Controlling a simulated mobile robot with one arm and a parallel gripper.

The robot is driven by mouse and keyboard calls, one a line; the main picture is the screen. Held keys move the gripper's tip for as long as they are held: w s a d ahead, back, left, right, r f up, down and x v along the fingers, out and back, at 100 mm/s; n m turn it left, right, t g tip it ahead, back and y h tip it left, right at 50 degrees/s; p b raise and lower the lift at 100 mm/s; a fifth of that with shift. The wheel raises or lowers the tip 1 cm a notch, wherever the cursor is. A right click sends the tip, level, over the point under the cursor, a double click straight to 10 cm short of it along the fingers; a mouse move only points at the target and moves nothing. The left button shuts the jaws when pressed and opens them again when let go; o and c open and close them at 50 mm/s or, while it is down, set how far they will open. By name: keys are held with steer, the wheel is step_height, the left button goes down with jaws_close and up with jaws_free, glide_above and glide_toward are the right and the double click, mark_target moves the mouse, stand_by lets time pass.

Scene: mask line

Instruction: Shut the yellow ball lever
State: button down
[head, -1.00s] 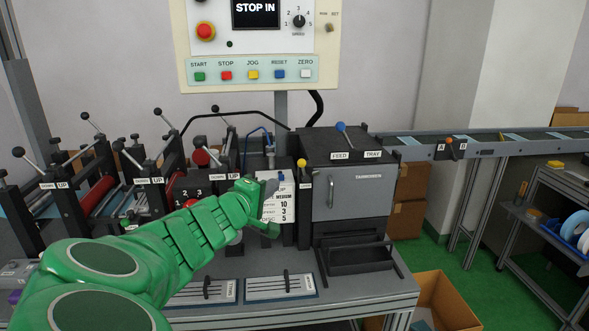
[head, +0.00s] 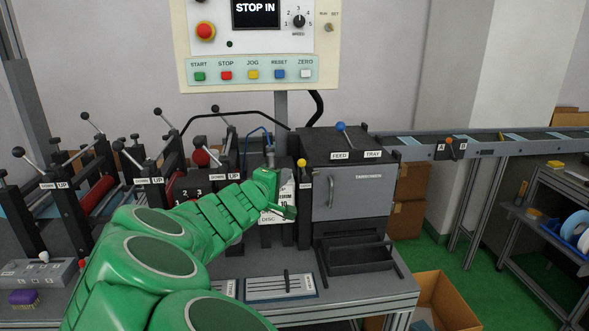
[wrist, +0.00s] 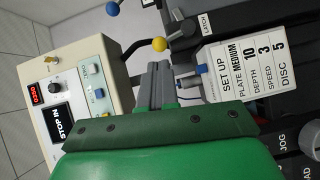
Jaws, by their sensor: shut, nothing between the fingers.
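The yellow ball lever (head: 301,163) stands upright on a dark post, just left of the grey cabinet with the handle. In the wrist view its yellow ball (wrist: 159,44) is straight ahead of my fingertips. My gripper (wrist: 159,66) is shut and empty, its grey fingers side by side and pointing toward the ball. In the head view my green hand is in front of the set-up card, and the fingers (head: 286,177) are slightly left of and below the ball. A small gap seems to remain; contact cannot be made out.
The set-up card (wrist: 244,68) is right beside my fingers. A blue ball lever (head: 341,127) stands on the feed tray cabinet (head: 353,193) to the right. The control panel (head: 258,70) hangs above. Several black-knobbed levers stand at left.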

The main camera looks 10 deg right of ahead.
mark_target(302, 163)
steer(key=shift+x, duration=3.15)
steer(key=shift+r, duration=0.1)
steer(key=shift+d+r+m, duration=0.25)
steer(key=shift+d+m, duration=0.15)
steer(key=shift+d+r+m+g+y, duration=0.1)
steer(key=shift+d+m+g+y, duration=0.25)
steer(key=shift+m+g+y, duration=0.25)
